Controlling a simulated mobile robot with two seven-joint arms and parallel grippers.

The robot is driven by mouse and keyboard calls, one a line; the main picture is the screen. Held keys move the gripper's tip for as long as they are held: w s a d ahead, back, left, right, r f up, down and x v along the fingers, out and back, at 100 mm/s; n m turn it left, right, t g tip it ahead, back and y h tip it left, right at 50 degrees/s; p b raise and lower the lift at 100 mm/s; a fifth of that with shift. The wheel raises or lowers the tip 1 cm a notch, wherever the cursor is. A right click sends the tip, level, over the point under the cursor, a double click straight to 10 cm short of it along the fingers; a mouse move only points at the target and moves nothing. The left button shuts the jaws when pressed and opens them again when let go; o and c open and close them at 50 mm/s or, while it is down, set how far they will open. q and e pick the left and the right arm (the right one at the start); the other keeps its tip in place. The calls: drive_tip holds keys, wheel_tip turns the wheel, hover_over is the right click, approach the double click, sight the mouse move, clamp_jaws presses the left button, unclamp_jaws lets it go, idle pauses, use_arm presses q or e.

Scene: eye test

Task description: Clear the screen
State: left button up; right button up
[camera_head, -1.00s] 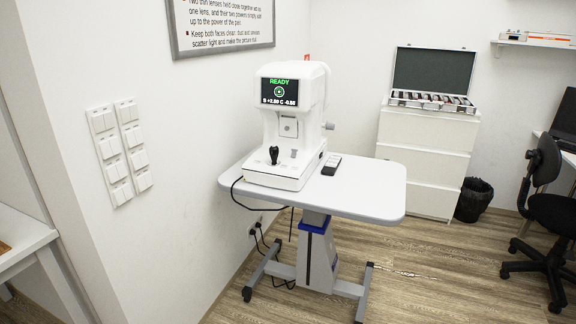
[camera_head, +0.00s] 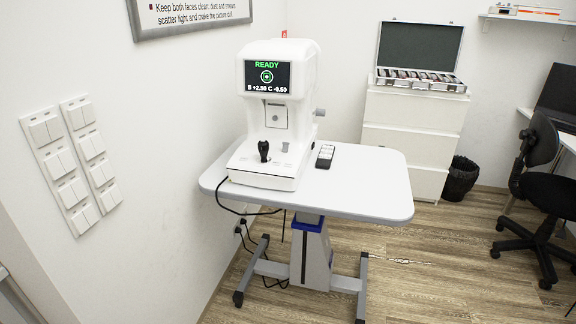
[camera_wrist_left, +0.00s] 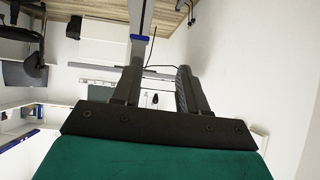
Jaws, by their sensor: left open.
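The screen (camera_head: 267,77) is lit on the front of a white eye-test machine (camera_head: 277,130). It shows READY in green, a green ring symbol and a line of white figures that is small to read. A black joystick (camera_head: 264,151) and a grey knob (camera_head: 285,146) stand on the machine's base. The machine stands upright on a white table (camera_head: 365,190). My left gripper (camera_wrist_left: 159,70) shows only in the left wrist view, with its two dark fingers apart and nothing clearly held between them. Neither gripper shows in the head view.
A dark handheld device with buttons (camera_head: 325,156) lies on the table right of the machine. A cable hangs off the table's left edge. Switch panels (camera_head: 62,172) are on the left wall. A drawer cabinet (camera_head: 412,125), a bin (camera_head: 460,179) and an office chair (camera_head: 545,185) stand behind right.

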use_arm(q)
drive_tip(key=shift+s, duration=0.1)
drive_tip(key=shift+d, duration=0.1)
clamp_jaws()
idle(1.5)
